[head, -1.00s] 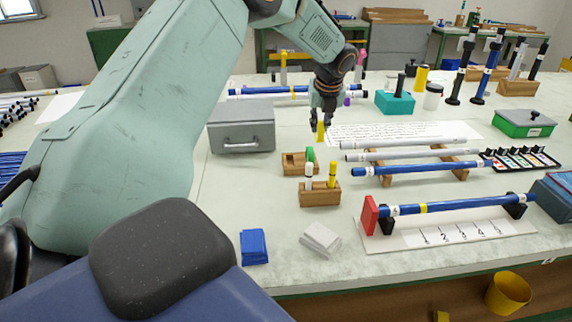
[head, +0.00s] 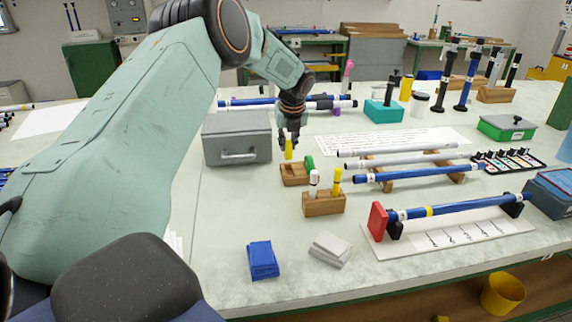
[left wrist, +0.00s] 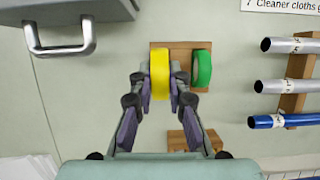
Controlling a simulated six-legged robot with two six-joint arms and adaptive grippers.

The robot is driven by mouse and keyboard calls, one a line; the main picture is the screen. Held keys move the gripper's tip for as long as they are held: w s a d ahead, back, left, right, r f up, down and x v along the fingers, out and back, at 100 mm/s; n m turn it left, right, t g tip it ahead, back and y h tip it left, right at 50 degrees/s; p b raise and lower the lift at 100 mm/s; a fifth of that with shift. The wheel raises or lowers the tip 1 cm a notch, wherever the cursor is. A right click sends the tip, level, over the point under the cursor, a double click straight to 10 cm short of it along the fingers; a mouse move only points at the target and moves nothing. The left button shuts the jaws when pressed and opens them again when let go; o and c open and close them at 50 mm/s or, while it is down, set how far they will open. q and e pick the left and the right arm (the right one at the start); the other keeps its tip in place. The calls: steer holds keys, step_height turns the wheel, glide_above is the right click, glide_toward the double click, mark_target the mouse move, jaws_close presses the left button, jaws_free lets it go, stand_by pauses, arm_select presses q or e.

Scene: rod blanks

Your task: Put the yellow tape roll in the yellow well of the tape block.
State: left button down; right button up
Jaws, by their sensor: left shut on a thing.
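The yellow tape roll (head: 288,150) is held upright between the fingertips of my left gripper (head: 288,139). In the left wrist view the gripper (left wrist: 160,88) is shut on the roll (left wrist: 160,68) from both sides. The wooden tape block (head: 294,174) is just below the roll in the head view. A green tape roll (head: 310,163) stands in its right side. In the left wrist view the yellow roll covers the left part of the block (left wrist: 180,47), beside the green roll (left wrist: 202,68). The yellow well is hidden there. My right gripper is not in view.
A grey metal box (head: 237,138) with a handle stands close left of the gripper. A wooden holder (head: 324,204) with a white and a yellow marker stands in front of the block. Rods on wooden rests (head: 410,165) lie to the right.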

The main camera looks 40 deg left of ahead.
mark_target(290, 158)
arm_select(q)
steer(key=shift+w+d+f, duration=0.2)
steer(key=shift+d+f, duration=0.05)
steer(key=shift+f, duration=0.3)
steer(key=shift+w+d+f, duration=0.15)
steer(key=shift+d+f, duration=0.1)
steer(key=shift+f, duration=0.3)
steer(key=f, duration=0.2)
steer(key=f+b, duration=0.1)
steer(key=shift+s+a+f, duration=0.3)
steer(key=shift+a, duration=0.1)
steer(key=shift+w+d, duration=0.1)
steer(key=c, duration=1.8)
jaws_free()
steer(key=shift+w+d, duration=0.1)
steer(key=shift+d, duration=0.05)
steer(key=shift+o, duration=0.9)
steer(key=shift+r, duration=0.1)
steer(key=o, duration=0.3)
steer(key=shift+s+a, duration=0.2)
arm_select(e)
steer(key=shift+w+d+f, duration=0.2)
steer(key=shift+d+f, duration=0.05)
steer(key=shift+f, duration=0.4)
arm_select(q)
steer(key=shift+w+d, duration=0.15)
